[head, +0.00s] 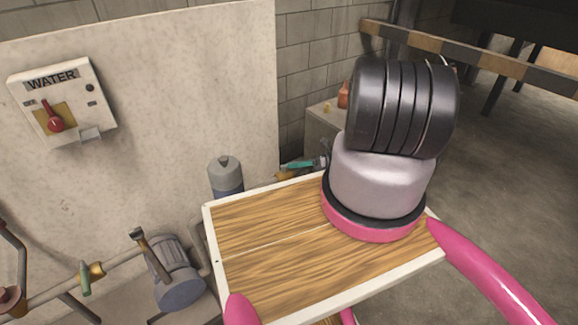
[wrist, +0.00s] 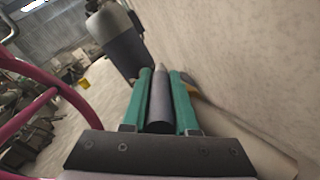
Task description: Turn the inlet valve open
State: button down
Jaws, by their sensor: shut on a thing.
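My gripper (wrist: 161,105) shows in the wrist view with two green fingers shut on a dark grey, bar-shaped valve handle (wrist: 160,98). The handle lies lengthwise between the fingers, and its pointed far end sticks out past them. A bit of yellow, perhaps the valve's brass body (wrist: 193,89), shows beside the right finger. In the head view my gripper (head: 293,166) is small, behind my arm, with its green fingers pointing left at a brass-coloured part (head: 285,176). Most of the valve and its pipe is hidden there, so I cannot tell how far the handle is turned.
A grey tank (head: 226,176) stands left of my gripper by the pale wall (head: 180,90). A WATER panel (head: 62,100) with a red lever hangs on that wall. A pump (head: 178,278) and another green-handled valve (head: 92,272) are lower left. A striped barrier (head: 480,62) crosses the right.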

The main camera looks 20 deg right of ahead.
jog(key=shift+w+n+g, duration=0.15)
jog(key=shift+n+g, duration=0.25)
jog(key=shift+g, duration=0.1)
jog(key=c, duration=0.7)
grip_release()
notch_tip(320, 180, up, 10)
